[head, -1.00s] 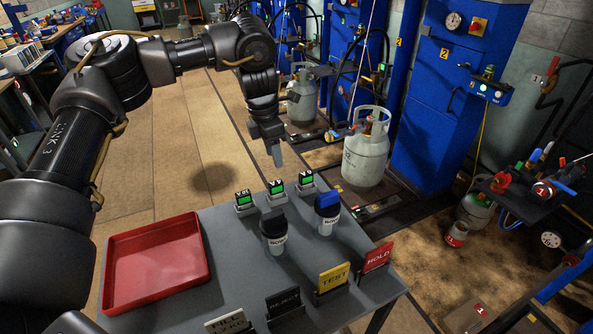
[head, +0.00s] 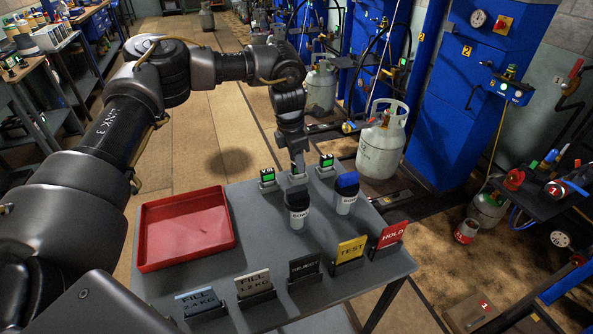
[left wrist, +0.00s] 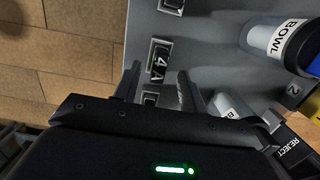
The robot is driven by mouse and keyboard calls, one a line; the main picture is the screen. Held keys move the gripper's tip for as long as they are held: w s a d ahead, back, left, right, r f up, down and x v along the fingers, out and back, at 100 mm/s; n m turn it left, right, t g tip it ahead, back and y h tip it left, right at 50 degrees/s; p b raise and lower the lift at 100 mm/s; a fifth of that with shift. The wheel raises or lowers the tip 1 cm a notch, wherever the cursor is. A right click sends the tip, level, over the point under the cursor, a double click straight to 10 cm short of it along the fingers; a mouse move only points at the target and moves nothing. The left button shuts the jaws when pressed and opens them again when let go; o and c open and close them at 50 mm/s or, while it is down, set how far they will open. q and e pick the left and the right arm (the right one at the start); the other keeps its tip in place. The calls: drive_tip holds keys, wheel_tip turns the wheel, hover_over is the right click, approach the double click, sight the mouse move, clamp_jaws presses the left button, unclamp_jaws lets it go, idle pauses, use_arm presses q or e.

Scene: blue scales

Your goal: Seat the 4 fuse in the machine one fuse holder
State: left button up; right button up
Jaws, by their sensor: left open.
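A small dark block marked 4 A (left wrist: 160,56), which I take for the 4 fuse, stands on the grey table in the left wrist view. It is the middle one of three small blocks in a row. My left gripper (left wrist: 158,74) is open, with its fingertips on either side of this block's near end; I cannot tell whether they touch it. In the head view my left gripper (head: 298,164) points down at the row and hides the middle block. The machine one fuse holder cannot be made out. My right gripper is not in view.
Two similar green-faced blocks (head: 267,176) (head: 327,161) flank the gripper. Black-topped (head: 298,212) and blue-topped (head: 345,198) cups stand close in front. A red tray (head: 142,240) lies at left, and several upright cards (head: 303,268) line the front edge. Blue machines (head: 455,110) stand behind.

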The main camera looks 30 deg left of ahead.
use_arm(q)
drive_tip(key=f, duration=0.2)
drive_tip(key=shift+w+d+f, duration=0.15)
drive_tip(key=shift+w+f, duration=0.35)
drive_tip(key=shift+f, duration=0.15)
drive_tip(key=shift+s+r, duration=0.15)
drive_tip(key=shift+s, duration=0.1)
drive_tip(key=shift+c, duration=0.5)
drive_tip(key=shift+w, duration=0.15)
drive_tip(key=c, duration=0.7)
clamp_jaws()
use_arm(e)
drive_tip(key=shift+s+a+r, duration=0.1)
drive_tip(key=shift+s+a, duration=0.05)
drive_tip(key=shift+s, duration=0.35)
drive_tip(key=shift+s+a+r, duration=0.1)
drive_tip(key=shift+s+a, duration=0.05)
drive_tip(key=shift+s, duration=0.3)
use_arm(q)
drive_tip(key=shift+r, duration=0.1)
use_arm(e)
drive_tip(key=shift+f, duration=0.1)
